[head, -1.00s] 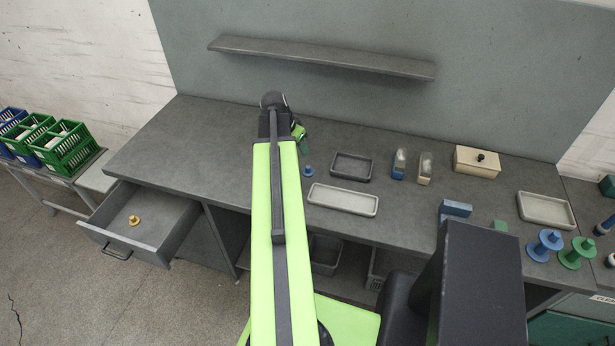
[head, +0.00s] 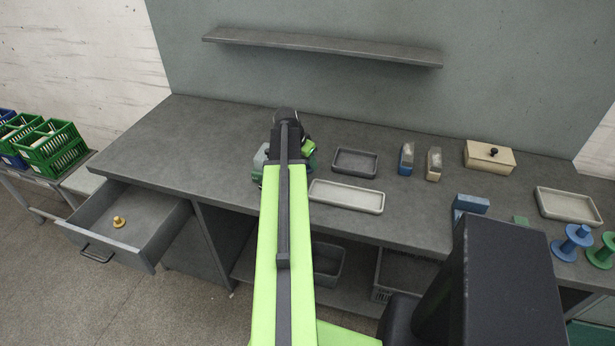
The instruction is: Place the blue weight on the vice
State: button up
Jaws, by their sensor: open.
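My gripper (head: 287,125) is at the far end of my green arm, over the back middle of the bench. Its fingers are hidden by the arm, and no object shows in it. The blue weight is not visible now. The place where it stood, just right of the arm, lies behind or beside the arm.
A pale tray (head: 346,198) and a dark tray (head: 355,162) lie right of the arm. Small blue (head: 406,158) and cream (head: 434,163) blocks, a lidded box (head: 489,157) and spools (head: 571,242) stand further right.

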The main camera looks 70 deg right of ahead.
aim_at(307, 163)
grip_shut()
dwell(0.5)
jog(key=shift+r+p, duration=0.45)
jog(key=shift+p, duration=0.3)
notch_tip(307, 163, up, 4)
jog(key=p, duration=0.4)
jog(key=s+a+r+p, duration=0.1)
jog(key=s+r+p, duration=0.3)
jog(key=s, duration=0.8)
jog(key=shift+a+r, duration=0.2)
jog(key=shift+a, duration=0.05)
